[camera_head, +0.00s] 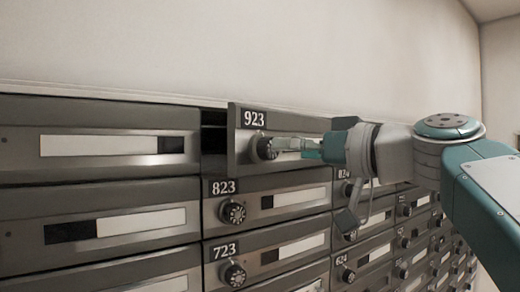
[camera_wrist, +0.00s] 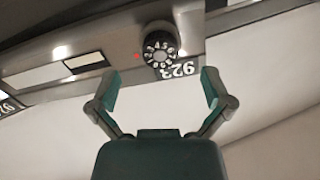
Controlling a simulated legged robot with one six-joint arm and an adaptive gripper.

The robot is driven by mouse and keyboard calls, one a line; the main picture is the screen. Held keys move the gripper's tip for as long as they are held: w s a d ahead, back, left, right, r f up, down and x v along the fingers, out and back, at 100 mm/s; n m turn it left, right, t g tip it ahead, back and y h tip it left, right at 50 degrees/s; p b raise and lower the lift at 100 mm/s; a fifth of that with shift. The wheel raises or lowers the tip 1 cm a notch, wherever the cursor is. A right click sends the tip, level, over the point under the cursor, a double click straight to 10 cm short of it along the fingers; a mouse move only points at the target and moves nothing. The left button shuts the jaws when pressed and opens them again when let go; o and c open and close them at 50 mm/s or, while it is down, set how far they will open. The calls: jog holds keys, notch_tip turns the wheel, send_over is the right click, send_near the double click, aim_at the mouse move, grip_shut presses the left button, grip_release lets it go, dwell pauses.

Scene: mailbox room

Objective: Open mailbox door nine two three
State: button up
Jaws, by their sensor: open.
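Mailbox door 923 (camera_head: 290,122) is in the top row in the head view. It stands ajar, its left edge swung out from the cabinet with a dark gap (camera_head: 214,140) beside it. Its round dial knob (camera_head: 267,147) is near that left edge. My gripper (camera_head: 287,148) is at the door's front, close to the knob from the right. In the wrist view my gripper (camera_wrist: 160,78) is open, fingers spread and empty. The knob (camera_wrist: 160,50) lies just beyond the fingertips, between their lines, with the upside-down 923 label (camera_wrist: 178,69) next to it.
Doors 823 (camera_head: 285,200) and 723 (camera_head: 290,245) are shut below, each with a protruding knob. Another closed door (camera_head: 100,145) lies to the left. The wall (camera_head: 240,50) above the cabinet is bare.

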aim_at(264, 160)
jog(key=x, duration=0.5)
jog(key=shift+w+a, duration=0.25)
jog(key=c, duration=1.3)
